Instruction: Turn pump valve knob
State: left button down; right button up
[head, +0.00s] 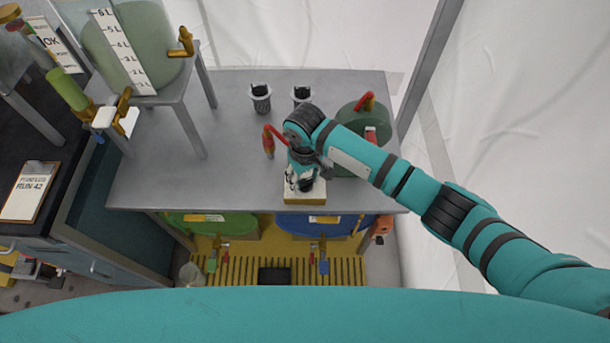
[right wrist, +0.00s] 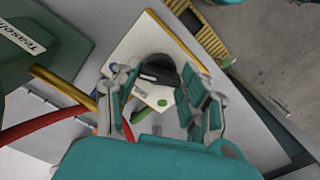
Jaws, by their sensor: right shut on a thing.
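The pump (head: 304,197) is a small box with a pale top and yellow sides at the front edge of the grey table (head: 230,180). Its black valve knob (right wrist: 158,68) shows in the right wrist view on the pump's pale top face (right wrist: 135,47). My right gripper (head: 304,180) is over the pump. In the right wrist view my right gripper (right wrist: 160,77) has one finger on each side of the knob and is shut on it. The fingers partly hide the knob in the head view. My left gripper is not in view.
Two black-topped cups (head: 261,98) stand at the back. A graduated tank (head: 140,45) is on a raised stand at left. Green and blue drums sit below the table.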

aim_at(305, 181)
jog(key=shift+r+n+p, duration=0.2)
jog(key=shift+n+p, duration=0.65)
jog(key=shift+n, duration=0.35)
jog(key=n+p, duration=0.1)
jog(key=n, duration=0.1)
jog(key=shift+n, duration=0.4)
jog(key=n+p, duration=0.1)
jog(key=n, duration=0.4)
jog(key=shift+f+p, duration=0.1)
jog(key=shift+p, duration=0.2)
jog(key=o, duration=1.2)
jog(key=shift+c, duration=0.2)
notch_tip(305, 181, up, 12)
